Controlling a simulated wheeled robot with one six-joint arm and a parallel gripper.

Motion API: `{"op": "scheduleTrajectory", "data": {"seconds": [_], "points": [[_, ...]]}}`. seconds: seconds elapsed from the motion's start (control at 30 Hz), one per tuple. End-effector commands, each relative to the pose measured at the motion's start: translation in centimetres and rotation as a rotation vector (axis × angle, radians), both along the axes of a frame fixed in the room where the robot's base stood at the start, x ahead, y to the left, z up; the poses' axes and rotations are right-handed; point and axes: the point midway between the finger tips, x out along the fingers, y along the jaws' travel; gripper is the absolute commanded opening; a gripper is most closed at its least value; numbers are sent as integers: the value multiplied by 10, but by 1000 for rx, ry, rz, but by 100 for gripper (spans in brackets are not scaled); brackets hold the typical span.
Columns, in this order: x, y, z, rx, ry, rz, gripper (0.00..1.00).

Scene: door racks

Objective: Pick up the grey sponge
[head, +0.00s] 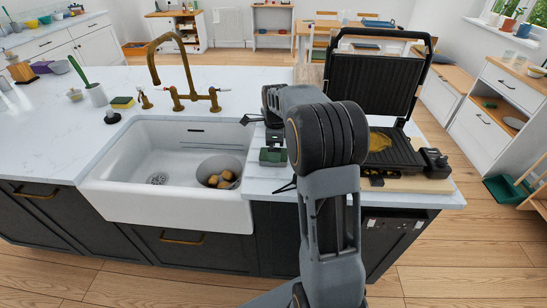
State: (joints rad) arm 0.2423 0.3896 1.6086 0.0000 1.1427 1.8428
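I cannot make out a clearly grey sponge. A yellow sponge with a green top (122,102) lies on the white counter left of the sink, behind its rim. A small dark green-grey block (272,156) sits on the counter right of the sink, below my wrist; I cannot tell if it is a sponge. My gripper (268,130) hangs over the counter between the sink and the grill, mostly hidden behind my own arm. Its fingers do not show clearly, so I cannot tell whether it is open or holds anything.
The white sink (115,165) holds a grey bowl (217,168) with brown items. A brass tap (168,70) stands behind it. An open black contact grill (375,85) with yellow food stands close right of my arm. The counter left of the sink has free room.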

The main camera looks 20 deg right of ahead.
Motion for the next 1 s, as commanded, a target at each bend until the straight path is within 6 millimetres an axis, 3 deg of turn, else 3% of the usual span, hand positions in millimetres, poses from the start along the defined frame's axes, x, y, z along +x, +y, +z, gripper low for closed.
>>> {"op": "scheduleTrajectory", "data": {"seconds": [0.3, 0.6, 1.0], "points": [[-2, -1, -36, 0, 2, 0, 99], [-2, -1, -39, 0, 0, 0, 99], [-2, -1, -39, 0, 0, 0, 61]]}}
